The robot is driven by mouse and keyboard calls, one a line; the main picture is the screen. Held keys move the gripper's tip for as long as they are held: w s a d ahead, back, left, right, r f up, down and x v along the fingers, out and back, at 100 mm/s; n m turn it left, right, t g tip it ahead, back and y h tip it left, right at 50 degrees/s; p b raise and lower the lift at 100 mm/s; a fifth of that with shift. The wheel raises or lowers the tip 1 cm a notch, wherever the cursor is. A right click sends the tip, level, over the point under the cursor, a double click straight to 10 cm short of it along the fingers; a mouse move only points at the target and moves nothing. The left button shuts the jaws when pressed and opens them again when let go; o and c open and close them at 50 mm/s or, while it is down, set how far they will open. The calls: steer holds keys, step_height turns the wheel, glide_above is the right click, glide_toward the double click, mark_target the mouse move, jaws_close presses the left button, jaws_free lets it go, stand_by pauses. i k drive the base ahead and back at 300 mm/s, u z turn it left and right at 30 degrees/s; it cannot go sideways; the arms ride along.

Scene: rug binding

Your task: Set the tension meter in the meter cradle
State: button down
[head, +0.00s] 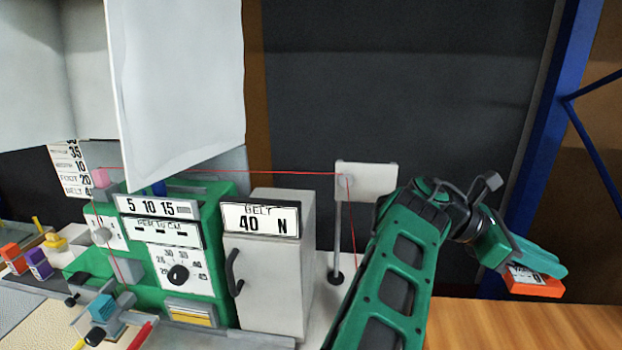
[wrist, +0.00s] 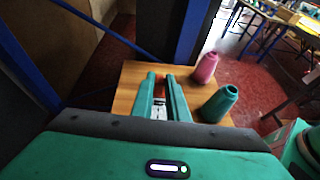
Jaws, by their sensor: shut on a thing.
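My gripper (head: 552,266) is at the right of the head view, above a wooden table top (head: 530,325). It is shut on an orange block-shaped thing with a white printed face, which I take for the tension meter (head: 533,288). In the wrist view my gripper (wrist: 160,80) points down toward the wooden table, with the white face of the tension meter (wrist: 159,103) between the green fingers. Whether the meter touches the table I cannot tell. I cannot make out the meter cradle in either view.
A pink cone (wrist: 205,67) and a green cone (wrist: 218,104) stand on the table's right side. A green machine (head: 150,250) with dials and a grey cabinet (head: 275,260) reading "BELT 40 N" are at left. A red thread (head: 290,173) crosses above. A blue post (head: 560,130) rises behind.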

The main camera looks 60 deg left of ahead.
mark_target(193, 185)
steer(key=z, duration=0.25)
steer(key=k, duration=1.35)
steer(key=u, duration=2.55)
